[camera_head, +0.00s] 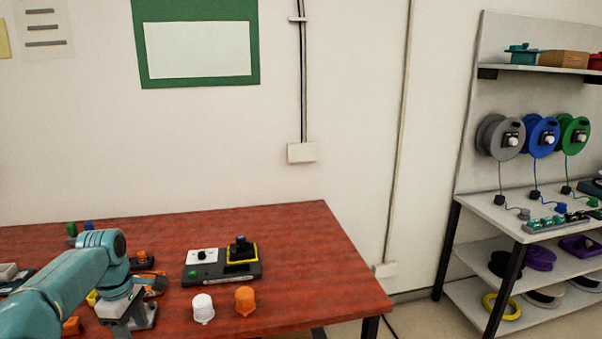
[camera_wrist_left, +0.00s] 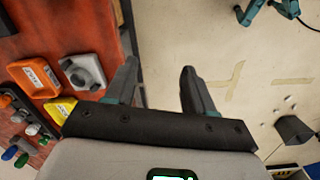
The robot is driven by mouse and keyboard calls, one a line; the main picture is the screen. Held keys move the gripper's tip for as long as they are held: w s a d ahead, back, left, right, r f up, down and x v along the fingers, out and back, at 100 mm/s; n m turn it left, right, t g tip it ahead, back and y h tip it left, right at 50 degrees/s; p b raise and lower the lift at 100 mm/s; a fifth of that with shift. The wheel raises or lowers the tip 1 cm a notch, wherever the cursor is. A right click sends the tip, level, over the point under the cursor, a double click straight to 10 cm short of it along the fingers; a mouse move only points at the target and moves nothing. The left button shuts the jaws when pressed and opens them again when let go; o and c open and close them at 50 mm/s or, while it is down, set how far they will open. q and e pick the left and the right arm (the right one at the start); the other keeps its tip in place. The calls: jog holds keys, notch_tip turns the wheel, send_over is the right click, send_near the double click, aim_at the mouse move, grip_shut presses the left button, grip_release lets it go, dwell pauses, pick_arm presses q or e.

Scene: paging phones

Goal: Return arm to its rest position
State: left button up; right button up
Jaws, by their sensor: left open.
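My left arm comes in from the left in the head view and reaches over the red wooden table (camera_head: 290,245). Its gripper cannot be made out clearly there. In the left wrist view my left gripper (camera_wrist_left: 159,78) is open, with clear space between its two dark fingers and nothing held. The fingers lie past the table edge, over the pale floor. A grey block with a round knob (camera_wrist_left: 82,72) and an orange box (camera_wrist_left: 34,77) are on the table left of the fingers. My right gripper is not in view.
A black device with a yellow-framed part (camera_head: 222,265), a white cap (camera_head: 203,308) and an orange cap (camera_head: 245,301) stand on the table. The table's right part is bare. A shelf unit (camera_head: 485,212) with cable reels stands at the right, with floor between.

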pick_arm(q)
jog(key=s+d+f+m+h, duration=0.1)
jog(key=s+d+f+m, duration=0.1)
jog(key=d+f+m, duration=0.55)
jog(key=s+d+f+m+h, duration=0.2)
jog(key=d+f, duration=0.7)
jog(key=f, duration=0.6)
jog(key=s+d+f+m, duration=0.3)
jog(key=s+d, duration=0.3)
jog(key=s, duration=0.4)
jog(key=s+d+f+m, duration=0.4)
jog(key=s+d+f, duration=0.1)
jog(key=s, duration=0.6)
jog(key=shift+s+d+h, duration=0.3)
jog(key=shift+d, duration=0.1)
